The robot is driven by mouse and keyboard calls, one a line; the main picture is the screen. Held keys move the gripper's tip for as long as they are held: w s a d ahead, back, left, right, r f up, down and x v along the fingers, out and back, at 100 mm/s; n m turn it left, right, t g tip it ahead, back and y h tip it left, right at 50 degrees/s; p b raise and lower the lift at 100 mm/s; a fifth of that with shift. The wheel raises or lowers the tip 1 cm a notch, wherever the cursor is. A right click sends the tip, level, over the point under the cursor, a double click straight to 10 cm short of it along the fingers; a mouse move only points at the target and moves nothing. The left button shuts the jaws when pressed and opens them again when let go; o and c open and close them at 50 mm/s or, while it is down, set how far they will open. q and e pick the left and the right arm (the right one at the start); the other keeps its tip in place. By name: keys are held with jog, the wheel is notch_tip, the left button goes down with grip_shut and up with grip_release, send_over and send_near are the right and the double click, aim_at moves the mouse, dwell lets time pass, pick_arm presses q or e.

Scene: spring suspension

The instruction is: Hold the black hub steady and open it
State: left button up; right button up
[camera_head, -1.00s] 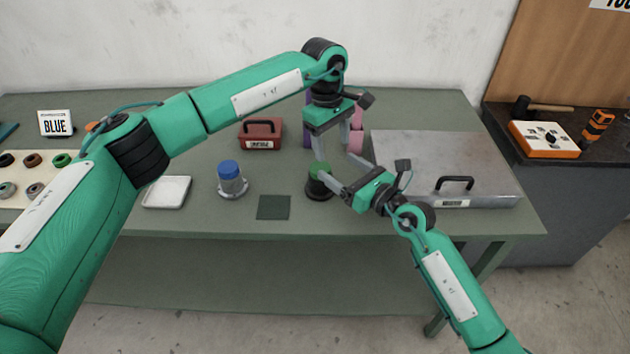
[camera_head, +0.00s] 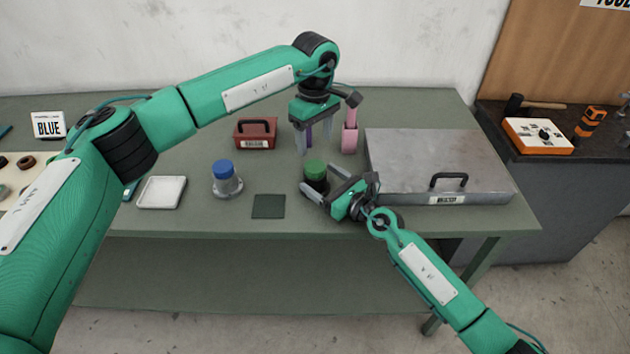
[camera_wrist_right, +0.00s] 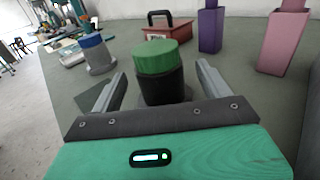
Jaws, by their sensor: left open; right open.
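The black hub (camera_head: 317,186) stands upright on the green table with a green cap (camera_head: 315,168) on top. In the right wrist view the hub (camera_wrist_right: 163,88) and its green cap (camera_wrist_right: 156,58) stand between the spread fingers. My right gripper (camera_head: 323,188) is open, with its fingers on either side of the hub; a gap shows on both sides in the wrist view. My left gripper (camera_head: 314,144) is open and empty, pointing down above the table, just behind and above the green cap. It is clear of the cap.
A red box (camera_head: 255,134) and pink post (camera_head: 349,138) stand behind. A large grey metal case (camera_head: 430,160) lies on the right.

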aim_at(315, 166)
jog(key=shift+x, duration=1.65)
jog(key=c, duration=1.7)
pick_arm(q)
jog(key=m, duration=0.4)
pick_arm(e)
grip_shut()
pick_arm(q)
jog(key=shift+f+m, duration=0.3)
jog(key=shift+f, duration=0.25)
notch_tip(315, 166, down, 7)
jog(key=shift+r, duration=0.1)
